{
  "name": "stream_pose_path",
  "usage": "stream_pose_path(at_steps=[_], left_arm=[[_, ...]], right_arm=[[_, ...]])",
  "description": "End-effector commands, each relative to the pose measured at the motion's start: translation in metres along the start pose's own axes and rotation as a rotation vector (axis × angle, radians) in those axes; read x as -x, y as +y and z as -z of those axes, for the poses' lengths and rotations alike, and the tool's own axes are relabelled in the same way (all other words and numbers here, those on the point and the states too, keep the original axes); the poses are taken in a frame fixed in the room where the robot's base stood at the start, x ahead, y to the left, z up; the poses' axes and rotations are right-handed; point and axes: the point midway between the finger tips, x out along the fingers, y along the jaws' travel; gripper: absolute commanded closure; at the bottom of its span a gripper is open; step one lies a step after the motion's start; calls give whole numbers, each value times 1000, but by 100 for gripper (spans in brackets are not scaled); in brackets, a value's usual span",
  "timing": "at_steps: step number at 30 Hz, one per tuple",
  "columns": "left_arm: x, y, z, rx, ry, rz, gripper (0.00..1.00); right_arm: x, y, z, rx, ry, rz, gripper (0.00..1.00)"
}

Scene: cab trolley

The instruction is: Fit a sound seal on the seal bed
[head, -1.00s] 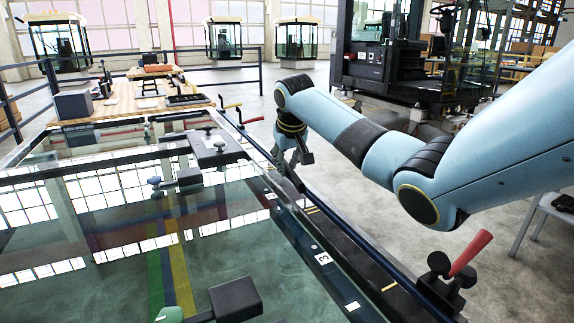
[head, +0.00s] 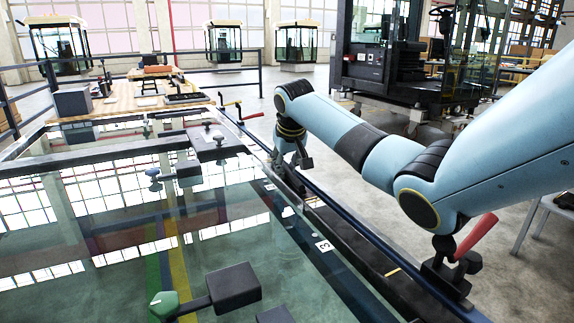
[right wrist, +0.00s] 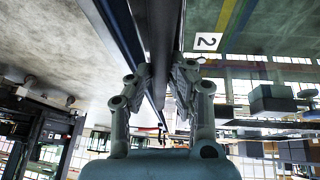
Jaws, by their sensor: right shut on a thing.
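My right gripper (head: 290,165) is at the trolley's right side, low beside the glass edge. In the right wrist view my right gripper (right wrist: 163,75) is shut on a dark long strip (right wrist: 160,40), which I take to be the seal; it runs lengthwise between the fingertips. A dark bed (head: 345,240) with small yellow marks runs along the right edge of the glass. Whether the strip sits in this bed under the fingers is hidden. My left gripper is not in view.
A large glass pane (head: 230,215) with black blocks and a green knob (head: 164,303) fills the left. A blue rail (head: 345,228) runs along the trolley's right side. A red-handled clamp (head: 475,238) stands near right. A wooden table (head: 130,105) is behind.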

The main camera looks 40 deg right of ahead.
Motion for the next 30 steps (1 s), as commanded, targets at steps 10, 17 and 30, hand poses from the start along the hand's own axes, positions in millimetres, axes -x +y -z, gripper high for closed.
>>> stream_pose_path(at_steps=[10,17,30], left_arm=[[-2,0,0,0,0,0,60],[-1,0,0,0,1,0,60],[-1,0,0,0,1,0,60]], right_arm=[[-12,-3,-16,2,-35,3,100],[-15,-4,-17,2,-36,3,100],[-16,-4,-18,2,-37,4,100]])
